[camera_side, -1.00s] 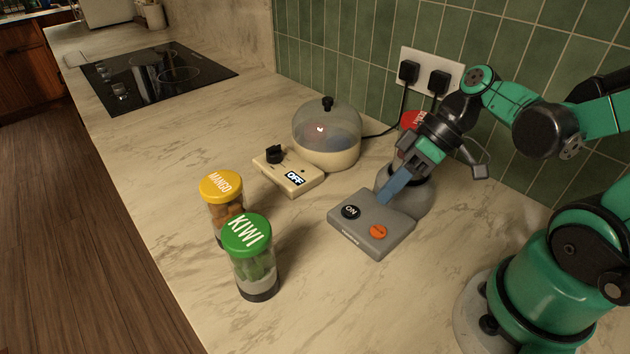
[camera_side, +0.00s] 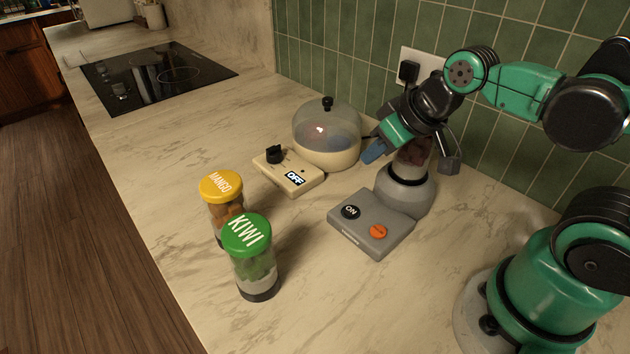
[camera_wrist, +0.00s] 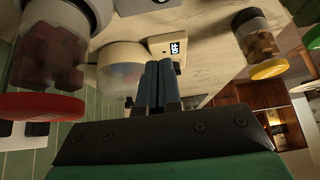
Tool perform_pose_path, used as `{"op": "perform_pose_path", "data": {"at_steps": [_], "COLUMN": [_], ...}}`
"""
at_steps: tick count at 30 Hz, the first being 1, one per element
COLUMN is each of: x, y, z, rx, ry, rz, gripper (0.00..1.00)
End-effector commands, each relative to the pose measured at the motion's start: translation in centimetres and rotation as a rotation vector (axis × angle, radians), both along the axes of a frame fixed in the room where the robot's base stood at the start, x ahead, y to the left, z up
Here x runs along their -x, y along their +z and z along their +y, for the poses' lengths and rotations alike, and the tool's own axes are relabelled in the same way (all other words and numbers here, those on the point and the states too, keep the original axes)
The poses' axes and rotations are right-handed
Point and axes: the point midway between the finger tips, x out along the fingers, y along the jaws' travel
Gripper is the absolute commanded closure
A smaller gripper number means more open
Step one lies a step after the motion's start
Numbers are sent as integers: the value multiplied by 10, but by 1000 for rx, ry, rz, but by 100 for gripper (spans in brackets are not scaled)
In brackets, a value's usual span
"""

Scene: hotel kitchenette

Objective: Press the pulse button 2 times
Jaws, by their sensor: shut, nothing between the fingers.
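A domed steamer (camera_side: 327,150) and its cream control box (camera_side: 290,175), reading OFF, stand left of the blender. A yellow-lidded MANGO jar (camera_side: 221,187) and a green-lidded KIWI jar (camera_side: 247,240) stand at the front left. The wall sockets (camera_side: 410,70) are behind.

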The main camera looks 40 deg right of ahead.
Motion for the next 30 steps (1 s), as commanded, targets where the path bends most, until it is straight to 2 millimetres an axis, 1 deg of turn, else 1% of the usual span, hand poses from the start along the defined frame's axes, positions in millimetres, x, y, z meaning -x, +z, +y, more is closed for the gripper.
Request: {"op": "perform_pose_path", "data": {"at_steps": [3, 11, 14, 16, 20, 24, 30], "x": [-4, -4, -3, -2, 4, 13, 27], "y": [8, 8, 9, 10, 13, 19, 31], "z": [2, 1, 2, 3, 5, 8, 12], "rx": [17, 17, 41, 81, 202, 334, 436], "ry": [-21, -24, 13, 81, 313, 661, 1142], "rz": [-51, -53, -36, -5, 93, 224, 362], "gripper": [100, 100, 100, 100, 100, 100, 100]}}
